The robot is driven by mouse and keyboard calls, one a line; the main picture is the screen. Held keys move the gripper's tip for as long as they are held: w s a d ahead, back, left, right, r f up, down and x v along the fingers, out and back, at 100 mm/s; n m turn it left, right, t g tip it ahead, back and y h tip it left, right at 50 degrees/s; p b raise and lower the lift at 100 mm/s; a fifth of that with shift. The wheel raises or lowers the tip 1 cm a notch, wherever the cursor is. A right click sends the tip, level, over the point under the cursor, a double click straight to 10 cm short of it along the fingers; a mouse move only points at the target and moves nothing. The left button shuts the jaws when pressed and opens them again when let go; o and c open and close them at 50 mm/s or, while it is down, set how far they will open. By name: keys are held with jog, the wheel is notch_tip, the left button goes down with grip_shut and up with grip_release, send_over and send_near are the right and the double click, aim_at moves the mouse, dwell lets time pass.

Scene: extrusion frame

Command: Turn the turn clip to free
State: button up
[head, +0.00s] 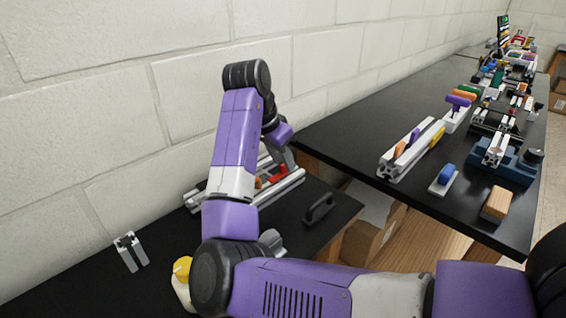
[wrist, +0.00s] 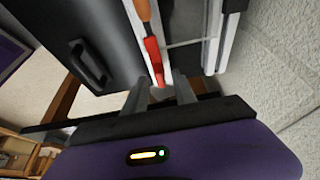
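A red elongated piece (wrist: 153,58), which looks like the turn clip, lies on the pale extrusion frame (wrist: 176,25) in the wrist view. An orange piece (wrist: 142,9) adjoins its far end. In the head view the red piece (head: 278,172) shows small on the frame (head: 283,190), partly behind my arm. My gripper (wrist: 158,84) is open, with one finger on each side of the red piece's near end. I see gaps at both sides, but cannot tell its exact depth between the fingers. In the head view my fingertips are hard to make out.
A black handle (head: 319,207) stands on the dark table right of the frame. A small grey bracket (head: 130,251) and a yellow-topped object (head: 182,270) are at the left. A brick wall (head: 110,110) rises behind. Another table (head: 350,133) holds many parts.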

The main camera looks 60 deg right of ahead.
jog(key=shift+s+d+f, duration=0.1)
jog(key=shift+d+f, duration=0.15)
jog(key=shift+f, duration=0.35)
grip_shut()
